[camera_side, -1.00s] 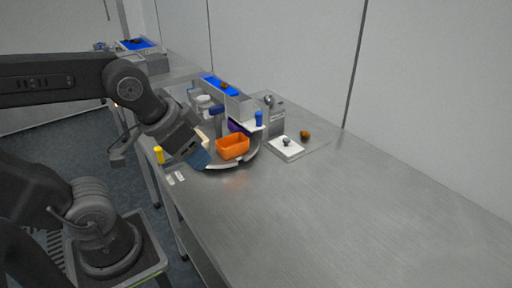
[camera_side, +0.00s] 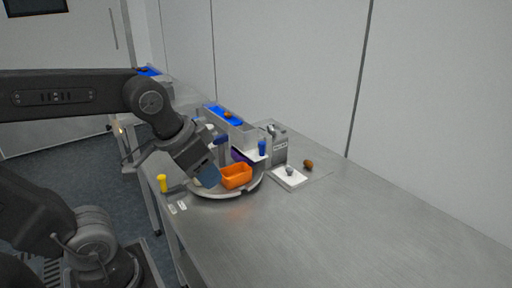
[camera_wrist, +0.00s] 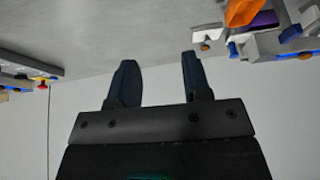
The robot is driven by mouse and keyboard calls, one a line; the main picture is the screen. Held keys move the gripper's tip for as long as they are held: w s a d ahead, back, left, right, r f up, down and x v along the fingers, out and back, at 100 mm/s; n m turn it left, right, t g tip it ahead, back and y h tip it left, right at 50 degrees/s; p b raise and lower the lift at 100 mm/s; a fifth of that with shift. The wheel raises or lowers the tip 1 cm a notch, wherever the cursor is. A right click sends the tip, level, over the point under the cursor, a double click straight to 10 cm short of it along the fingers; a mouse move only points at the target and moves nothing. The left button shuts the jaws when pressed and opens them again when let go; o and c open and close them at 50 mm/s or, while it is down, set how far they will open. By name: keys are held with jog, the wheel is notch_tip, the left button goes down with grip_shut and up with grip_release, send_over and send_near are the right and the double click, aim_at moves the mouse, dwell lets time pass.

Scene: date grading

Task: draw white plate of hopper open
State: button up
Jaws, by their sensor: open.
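The hopper (camera_side: 240,131) stands at the back of the bench, a grey box with a blue channel on top. A blue knob (camera_wrist: 291,33) shows at upper right there, off to the side of the fingers.
An orange bin (camera_side: 236,183) and a purple bin (camera_side: 238,157) stand on a round turntable (camera_side: 222,194). A white pad (camera_side: 288,184) with a grey lump and a brown date (camera_side: 308,163) lie right. A yellow post (camera_side: 162,184) stands left. The front bench is clear.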

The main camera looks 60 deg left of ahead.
jog(key=w+a+r+g, duration=0.2)
jog(key=w+a+r, duration=0.25)
jog(key=w, duration=0.55)
jog(key=m+g, duration=0.3)
send_over(262, 142)
notch_tip(262, 142, down, 3)
notch_tip(262, 142, down, 14)
jog(key=shift+d+r, duration=0.1)
jog(key=shift+d, duration=0.05)
grip_shut()
